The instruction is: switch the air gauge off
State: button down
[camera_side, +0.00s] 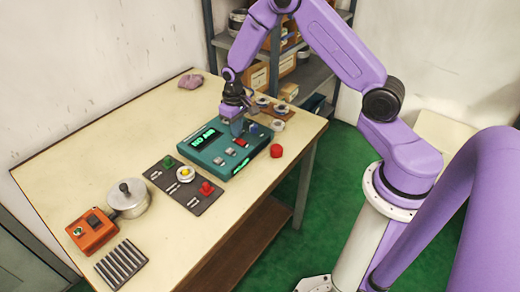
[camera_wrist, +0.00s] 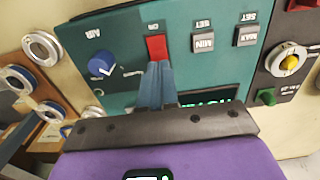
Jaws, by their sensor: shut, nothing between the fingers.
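The air gauge is a teal box (camera_side: 212,162) on the table, with a lit green display (camera_side: 206,139). The fingers hide part of the panel, and my gripper body covers part of the display. In the side view my gripper (camera_side: 237,128) is over the gauge.
A dark panel (camera_side: 178,190) with a yellow button and red and green parts lies beside the gauge. A red cap (camera_side: 276,151) and several rings on a wooden board (camera_side: 283,114) are near. An orange box (camera_side: 92,232), a round metal pot (camera_side: 128,200) and a ribbed block (camera_side: 120,263) stand nearer the camera.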

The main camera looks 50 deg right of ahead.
aim_at(237, 140)
jog(key=shift+f, duration=0.95)
dwell(1.0)
jog(key=shift+r, duration=3.55)
jog(key=s+a+r+n, duration=0.6)
jog(key=s+a+r, duration=0.45)
jog(key=s, duration=0.45)
jog(key=s+d+r+n, duration=0.1)
jog(key=s+r+n, duration=0.1)
jog(key=s, duration=0.7)
jog(key=s+r+n, duration=0.2)
jog(key=s+n, duration=0.2)
jog(key=s, duration=0.5)
jog(key=shift+s+d+n, duration=0.25)
jog(key=shift+d+n, duration=0.05)
jog(key=shift+d, duration=0.05)
